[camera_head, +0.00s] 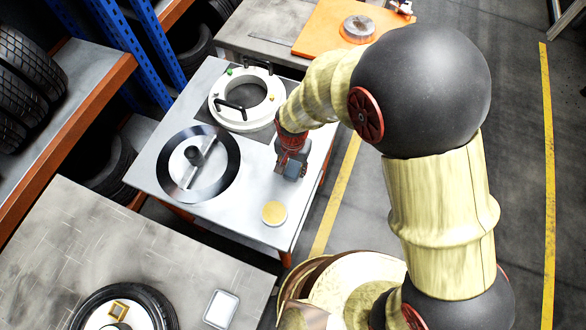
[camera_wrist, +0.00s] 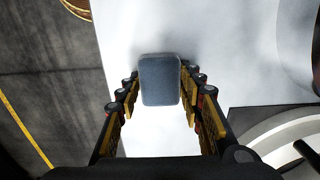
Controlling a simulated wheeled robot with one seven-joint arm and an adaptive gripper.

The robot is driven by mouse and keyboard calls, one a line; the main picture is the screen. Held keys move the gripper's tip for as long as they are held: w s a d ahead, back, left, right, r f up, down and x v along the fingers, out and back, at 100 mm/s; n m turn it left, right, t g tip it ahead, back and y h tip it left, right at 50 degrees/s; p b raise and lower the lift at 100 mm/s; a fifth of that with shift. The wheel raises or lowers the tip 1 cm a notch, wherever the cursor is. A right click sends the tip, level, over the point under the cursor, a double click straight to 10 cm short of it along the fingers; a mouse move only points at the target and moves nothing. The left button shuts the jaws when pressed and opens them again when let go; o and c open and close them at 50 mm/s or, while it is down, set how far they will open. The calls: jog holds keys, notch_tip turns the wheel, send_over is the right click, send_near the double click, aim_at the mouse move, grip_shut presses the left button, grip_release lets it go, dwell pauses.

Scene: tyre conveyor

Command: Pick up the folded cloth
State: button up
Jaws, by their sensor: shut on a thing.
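The folded cloth (camera_wrist: 160,80) is a small blue-grey rounded block between the fingers of my gripper (camera_wrist: 158,88) in the wrist view. My gripper is shut on it, with a finger along its left and right sides. In the head view my gripper (camera_head: 291,158) points down over the right part of the grey-white table (camera_head: 235,208), and the cloth (camera_head: 292,170) shows small at its tip. I cannot tell whether the cloth touches the table top or hangs just above it.
A white ring with black handles (camera_head: 247,97) and a black-rimmed disc (camera_head: 197,165) lie left of my gripper. A round yellow-topped tin (camera_head: 274,213) stands near the table's front corner. An orange-topped table (camera_head: 325,30) is behind. Tyre shelves (camera_head: 25,85) stand at the left.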

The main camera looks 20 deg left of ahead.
jog(key=shift+r, duration=0.1)
jog(key=shift+r, duration=0.6)
jog(key=s+d+r+p, duration=0.2)
jog(key=s+r+p, duration=0.1)
jog(key=s+r, duration=0.8)
jog(key=s, duration=0.2)
jog(key=shift+s+d+r+p, duration=0.25)
jog(key=shift+s+r+p, duration=0.05)
jog(key=shift+s+p, duration=0.1)
jog(key=o, duration=0.6)
jog(key=c, duration=0.5)
